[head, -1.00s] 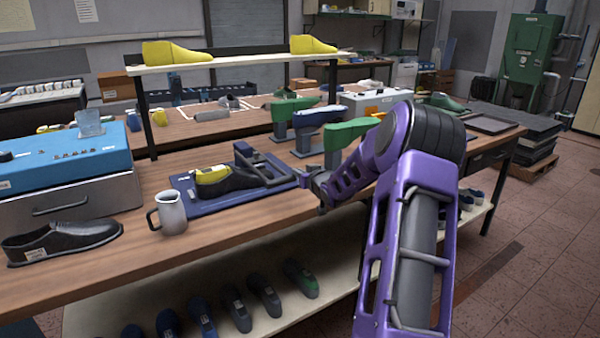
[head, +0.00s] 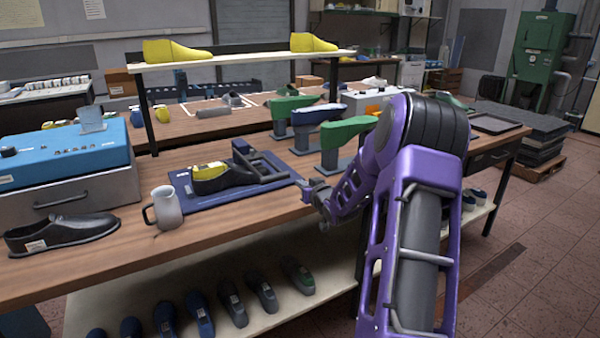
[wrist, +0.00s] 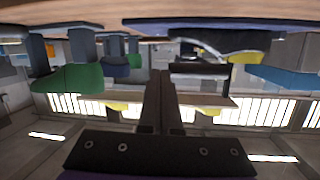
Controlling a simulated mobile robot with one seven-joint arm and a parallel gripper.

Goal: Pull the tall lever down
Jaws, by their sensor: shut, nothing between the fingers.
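A dark grey lever frame (head: 262,168) stands on a blue base plate (head: 205,203) on the workbench in the head view. It leans up at the back, beside a dark shoe (head: 228,181) with a yellow last (head: 209,171) in it. I cannot tell which bar is the tall lever. My gripper (head: 323,222) is shut and empty, right of the plate near the bench's front edge, apart from the frame. The wrist view is upside down; the shut fingers (wrist: 160,85) point toward a black bar (wrist: 200,68), perhaps part of the frame.
A grey pitcher (head: 164,207) and a black shoe (head: 62,235) stand left of the plate. Green and blue lasts on stands (head: 345,132) are behind my gripper. A raised shelf (head: 240,61) with yellow lasts spans the back. Bare bench lies in front of the plate.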

